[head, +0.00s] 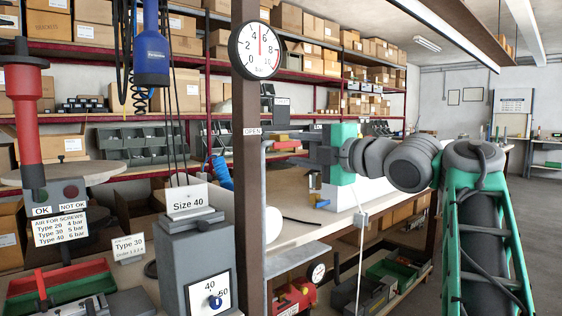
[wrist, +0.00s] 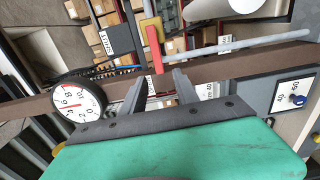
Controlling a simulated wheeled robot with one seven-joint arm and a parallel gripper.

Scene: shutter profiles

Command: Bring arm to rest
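My arm, with dark grey joints and a green gripper body, comes in from the right in the head view. My gripper (head: 284,146) points left toward the brown post (head: 249,200), above the workbench. In the wrist view my gripper (wrist: 161,80) shows two dark fingers standing apart, with nothing held between them. The post crosses behind the fingertips; I cannot tell whether they touch it. A round pressure gauge (head: 257,51) is fixed to the post, and it also shows in the wrist view (wrist: 77,106).
A red and yellow handle (wrist: 152,45) and a grey pipe (wrist: 235,47) lie beyond the fingers. A grey Size 40 device (head: 197,258) stands in front, left of the post. The workbench (head: 305,205) runs behind. The floor at right (head: 545,215) is clear.

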